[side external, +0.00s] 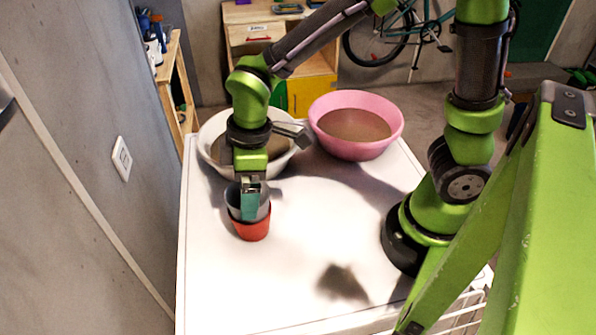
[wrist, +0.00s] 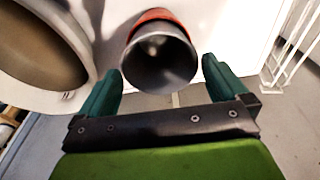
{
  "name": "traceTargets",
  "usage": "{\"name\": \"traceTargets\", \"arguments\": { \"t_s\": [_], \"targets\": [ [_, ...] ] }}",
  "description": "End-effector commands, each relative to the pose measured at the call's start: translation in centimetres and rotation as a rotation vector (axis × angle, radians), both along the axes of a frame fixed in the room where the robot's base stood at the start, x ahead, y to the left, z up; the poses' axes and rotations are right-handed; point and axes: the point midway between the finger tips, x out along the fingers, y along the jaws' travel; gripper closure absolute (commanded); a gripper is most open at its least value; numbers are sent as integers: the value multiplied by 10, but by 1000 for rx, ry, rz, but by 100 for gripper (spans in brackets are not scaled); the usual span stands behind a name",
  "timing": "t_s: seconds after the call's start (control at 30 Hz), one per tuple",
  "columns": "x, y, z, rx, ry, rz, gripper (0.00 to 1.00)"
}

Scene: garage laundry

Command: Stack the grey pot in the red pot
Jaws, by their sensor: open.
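The red pot (side external: 252,231) stands on the white table top (side external: 310,240). The grey pot (side external: 233,203) sits inside it, its upper part showing above the red rim. In the wrist view the grey pot (wrist: 158,65) opens toward the camera, with the red pot's rim (wrist: 152,15) behind it. My gripper (side external: 250,207) is at the grey pot in the side view, with its fingers pointing down. In the wrist view my gripper (wrist: 160,85) is open, its two green fingers apart on either side of the grey pot. Whether a finger touches the pot I cannot tell.
A white basin (side external: 207,142) stands behind my gripper and shows at the left of the wrist view (wrist: 75,45). A pink basin (side external: 357,150) stands to its right. The table's front and middle are clear. A grey wall (side external: 80,150) runs along the left.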

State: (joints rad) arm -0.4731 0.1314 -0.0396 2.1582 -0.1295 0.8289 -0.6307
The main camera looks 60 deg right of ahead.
Motion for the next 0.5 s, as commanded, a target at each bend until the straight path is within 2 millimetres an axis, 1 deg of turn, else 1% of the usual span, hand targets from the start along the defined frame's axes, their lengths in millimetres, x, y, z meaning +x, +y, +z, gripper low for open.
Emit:
{"name": "traceTargets", "arguments": {
  "t_s": [0.03, 0.1, 0.3, 0.4, 0.5],
  "targets": [
    [-1, -1, 14, 4, -8, -1, 0],
    [-2, -3, 30, 4, -8, -1, 0],
    [-7, -8, 71, 2, -6, -2, 0],
    [-8, -9, 85, 1, -3, -1, 0],
    [-10, -10, 93, 2, -3, -2, 0]
  ]
}}
